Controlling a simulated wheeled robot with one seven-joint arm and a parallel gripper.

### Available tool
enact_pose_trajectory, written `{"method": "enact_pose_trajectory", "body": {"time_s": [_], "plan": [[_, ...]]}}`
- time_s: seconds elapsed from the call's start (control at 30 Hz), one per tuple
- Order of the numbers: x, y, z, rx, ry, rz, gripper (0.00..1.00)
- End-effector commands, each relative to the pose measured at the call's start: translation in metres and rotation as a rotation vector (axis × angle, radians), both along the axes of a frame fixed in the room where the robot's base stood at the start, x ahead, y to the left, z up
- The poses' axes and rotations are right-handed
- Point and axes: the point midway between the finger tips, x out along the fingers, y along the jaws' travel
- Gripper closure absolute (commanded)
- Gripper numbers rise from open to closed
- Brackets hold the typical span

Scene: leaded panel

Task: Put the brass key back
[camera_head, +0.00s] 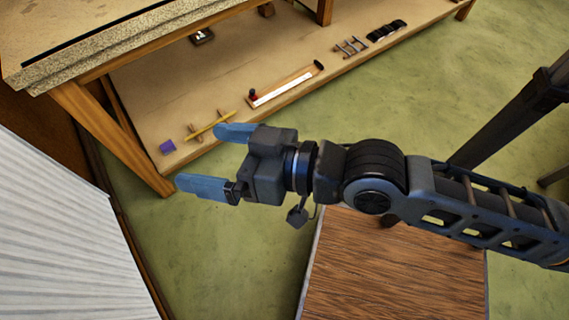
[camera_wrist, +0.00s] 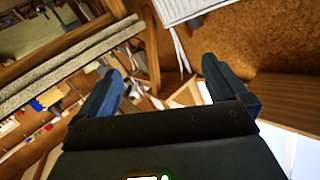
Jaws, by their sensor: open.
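My gripper (camera_head: 212,160) is open and empty, its two blue fingers spread apart and pointing left in the head view. It hangs in front of the wooden bench's lower shelf (camera_head: 160,82). In the wrist view my gripper (camera_wrist: 160,68) also shows open, with nothing between the fingers. I cannot pick out the brass key for certain in either view. A thin yellow rod (camera_head: 208,127) lies across a small brown piece on the shelf, just beyond the upper finger; I cannot tell what it is.
A thick speckled slab (camera_head: 110,45) tops the bench. A ribbed white surface (camera_head: 60,235) stands left. Green floor (camera_head: 450,80) is open.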

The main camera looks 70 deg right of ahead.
Motion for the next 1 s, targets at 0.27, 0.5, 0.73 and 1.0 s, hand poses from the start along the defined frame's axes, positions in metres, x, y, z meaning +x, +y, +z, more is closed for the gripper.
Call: {"method": "enact_pose_trajectory", "body": {"time_s": [0.27, 0.5, 0.73, 1.0], "plan": [[-0.105, -0.011, -0.022, -0.189, 0.076, -0.008, 0.0], [-0.148, -0.012, -0.018, -0.278, 0.091, 0.023, 0.0], [-0.153, -0.012, -0.017, -0.289, 0.092, 0.028, 0.0], [-0.153, -0.012, -0.017, -0.288, 0.092, 0.028, 0.0]]}}
